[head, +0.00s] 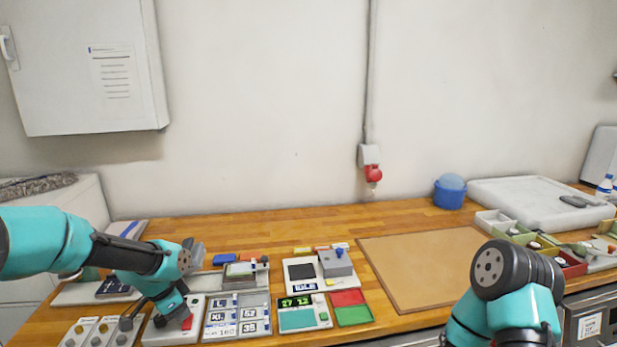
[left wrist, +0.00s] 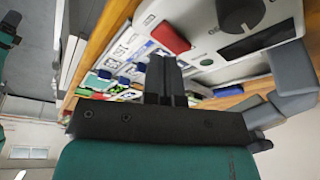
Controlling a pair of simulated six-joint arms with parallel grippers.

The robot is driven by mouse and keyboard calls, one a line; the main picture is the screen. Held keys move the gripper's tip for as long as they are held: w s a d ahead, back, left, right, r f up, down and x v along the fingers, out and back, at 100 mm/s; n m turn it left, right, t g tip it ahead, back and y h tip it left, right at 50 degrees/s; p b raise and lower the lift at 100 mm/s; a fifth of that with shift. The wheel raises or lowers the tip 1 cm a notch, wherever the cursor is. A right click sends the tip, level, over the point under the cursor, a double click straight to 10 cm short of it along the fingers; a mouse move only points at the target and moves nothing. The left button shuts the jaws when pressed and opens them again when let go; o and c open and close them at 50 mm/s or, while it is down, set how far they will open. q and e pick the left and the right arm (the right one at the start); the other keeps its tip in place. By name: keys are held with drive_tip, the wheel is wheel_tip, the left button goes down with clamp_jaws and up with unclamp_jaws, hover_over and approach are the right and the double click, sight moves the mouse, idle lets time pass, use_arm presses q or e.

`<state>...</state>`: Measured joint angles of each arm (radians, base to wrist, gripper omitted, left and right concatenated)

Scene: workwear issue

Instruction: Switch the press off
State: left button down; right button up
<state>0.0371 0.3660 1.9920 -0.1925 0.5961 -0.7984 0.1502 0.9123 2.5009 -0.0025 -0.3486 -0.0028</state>
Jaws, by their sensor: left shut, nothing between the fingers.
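A white control panel (head: 158,334) sits at the front left of the table under my left arm. It bears a red switch (head: 187,322), which also shows in the left wrist view (left wrist: 168,37) beside a dark knob (left wrist: 240,13) and a black window. My left gripper (head: 181,312) is shut and empty, close to the red switch. In the left wrist view its fingers (left wrist: 163,72) point toward the switch; I cannot tell whether they touch it. Which way the switch is set is not clear. My right arm shows at the lower right, but its gripper is out of view.
A size-label board (head: 238,322) lies right of the panel, then a green-display device (head: 298,316) and red and green trays (head: 353,315). Three knobbed plates (head: 95,333) stand left. Grey blocks (left wrist: 290,78) rise beside the panel. A bare brown mat (head: 425,265) lies at centre right.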

sight(185, 327)
use_arm(q)
drive_tip(key=shift+r, duration=2.1)
